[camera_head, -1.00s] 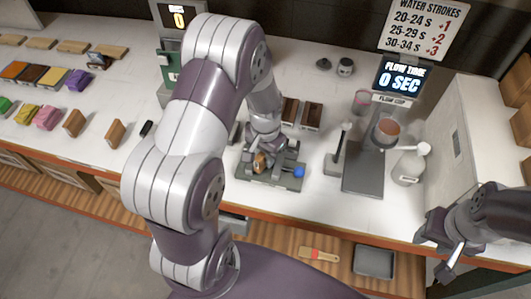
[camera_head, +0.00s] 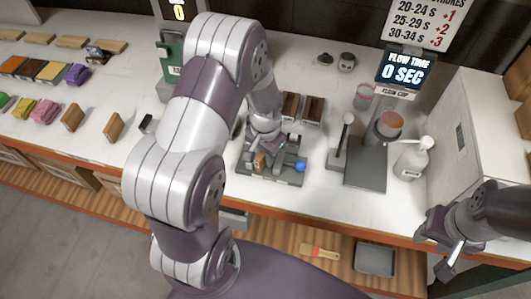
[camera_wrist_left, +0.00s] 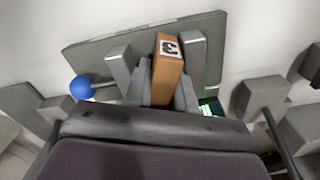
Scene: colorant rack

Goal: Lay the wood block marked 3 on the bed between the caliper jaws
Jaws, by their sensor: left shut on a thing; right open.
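The wood block marked 3 (camera_wrist_left: 168,68) is orange-brown with a white label, seen in the left wrist view. It also shows in the head view (camera_head: 259,161), small and partly covered. My left gripper (camera_wrist_left: 165,85) is shut on it, one finger on each side. The block stands over the grey caliper bed (camera_wrist_left: 88,50), between the left jaw (camera_wrist_left: 118,68) and the right jaw (camera_wrist_left: 194,55). Whether its underside touches the bed is hidden. The caliper has a blue knob (camera_head: 299,166). My right gripper (camera_head: 447,248) is open and empty near the counter's right front.
A flow-cup stand (camera_head: 365,165) and a white bottle (camera_head: 413,158) stand right of the caliper. Dark brown blocks (camera_head: 302,108) lie behind it. Two wood blocks (camera_head: 93,123) and several coloured pieces are at the left. My left arm hides part of the counter.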

